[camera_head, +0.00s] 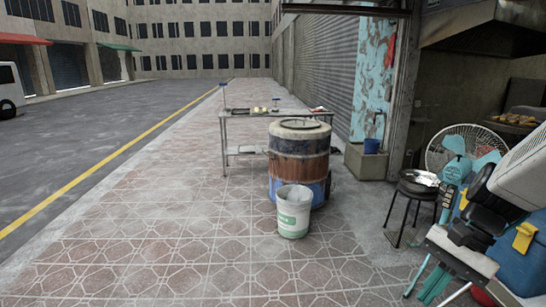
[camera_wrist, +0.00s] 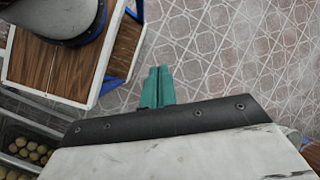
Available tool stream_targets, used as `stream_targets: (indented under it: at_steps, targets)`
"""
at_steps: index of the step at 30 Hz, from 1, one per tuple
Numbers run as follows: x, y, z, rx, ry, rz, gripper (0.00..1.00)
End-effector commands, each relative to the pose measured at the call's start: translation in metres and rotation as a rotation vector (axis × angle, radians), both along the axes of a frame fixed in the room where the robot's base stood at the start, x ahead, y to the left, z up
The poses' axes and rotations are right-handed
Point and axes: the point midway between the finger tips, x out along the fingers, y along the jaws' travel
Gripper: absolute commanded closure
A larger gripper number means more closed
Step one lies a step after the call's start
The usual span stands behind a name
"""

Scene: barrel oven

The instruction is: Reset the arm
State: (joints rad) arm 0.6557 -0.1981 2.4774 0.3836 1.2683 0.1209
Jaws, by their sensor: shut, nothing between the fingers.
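My gripper (camera_wrist: 155,88) shows in the wrist view as two teal fingers side by side, with no visible gap between them. They are shut and hold nothing. The fingers extend beyond a black bracket and white housing at the bottom of the picture. Patterned floor tiles lie behind and to the right of them. In the head view, white, black and teal parts crowd the lower right, and I cannot clearly pick out the fingertips there.
In the head view, a barrel oven (camera_head: 299,160) stands mid-pavement behind a white bucket (camera_head: 294,211), near a metal table (camera_head: 241,114). Pavement at left is clear. The wrist view shows wood panels (camera_wrist: 48,72) at left.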

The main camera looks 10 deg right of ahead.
Motion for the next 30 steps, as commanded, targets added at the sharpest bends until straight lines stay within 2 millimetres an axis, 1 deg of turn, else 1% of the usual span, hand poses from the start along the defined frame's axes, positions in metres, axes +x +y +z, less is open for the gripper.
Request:
stream_targets:
  at_steps: [1,6,9,12,15,19,30]
  targets:
    - [-0.007,0.01,0.008,-0.077,-0.036,0.134,1.0]
    - [-0.029,0.03,0.032,-0.311,-0.145,0.527,1.0]
    - [-0.038,0.042,0.047,-0.425,-0.218,0.694,1.0]
    - [-0.044,0.058,0.06,-0.489,-0.298,0.804,1.0]
    - [-0.047,0.073,0.07,-0.506,-0.369,0.867,1.0]
    - [-0.049,0.084,0.076,-0.512,-0.41,0.912,1.0]
    - [-0.048,0.086,0.076,-0.507,-0.411,0.922,1.0]
